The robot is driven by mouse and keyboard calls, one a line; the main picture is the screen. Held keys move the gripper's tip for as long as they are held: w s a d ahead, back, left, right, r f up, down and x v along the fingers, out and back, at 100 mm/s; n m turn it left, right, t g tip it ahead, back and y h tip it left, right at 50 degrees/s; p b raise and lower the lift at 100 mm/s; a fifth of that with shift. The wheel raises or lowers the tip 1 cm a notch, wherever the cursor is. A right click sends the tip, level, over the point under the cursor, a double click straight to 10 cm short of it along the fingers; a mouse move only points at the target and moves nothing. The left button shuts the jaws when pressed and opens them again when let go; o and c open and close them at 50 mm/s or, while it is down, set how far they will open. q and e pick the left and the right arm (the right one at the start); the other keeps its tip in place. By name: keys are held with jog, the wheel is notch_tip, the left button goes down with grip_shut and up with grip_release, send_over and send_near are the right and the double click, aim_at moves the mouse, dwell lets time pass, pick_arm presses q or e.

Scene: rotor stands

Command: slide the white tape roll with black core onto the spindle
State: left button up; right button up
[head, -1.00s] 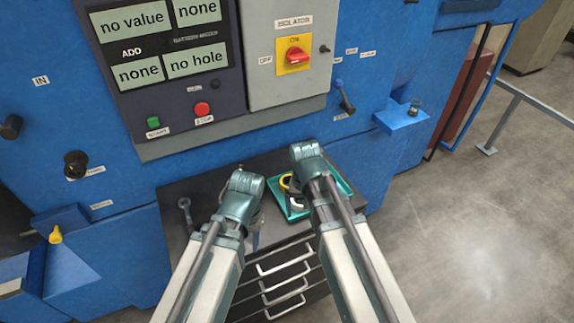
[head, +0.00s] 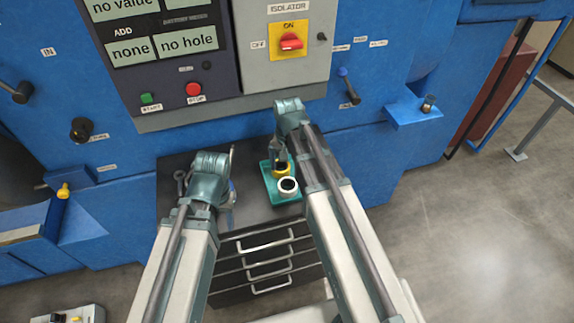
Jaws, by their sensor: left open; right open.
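The white tape roll with a black core (head: 288,187) lies at the near end of a teal tray (head: 269,190) on the dark cabinet top. My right gripper (head: 281,156) is open, pointing down over the far part of the tray, just behind the white roll and close to a yellow roll (head: 282,171). I cannot tell whether it touches the yellow roll. My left gripper (head: 230,192) is open over the cabinet top left of the tray, partly hidden by its own wrist. I cannot tell which part is the spindle; dark round posts (head: 82,130) stick out of the blue machine at left.
The blue machine (head: 130,190) rises behind the cabinet top (head: 245,207). A dark wrench-like tool (head: 180,182) lies at its left. A blue shelf with a small metal piece (head: 428,103) juts out at right. Drawer handles (head: 265,246) stick out in front.

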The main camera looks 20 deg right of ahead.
aim_at(288, 184)
notch_tip(288, 184, down, 10)
jog(key=b, duration=0.9)
jog(key=shift+r, duration=0.25)
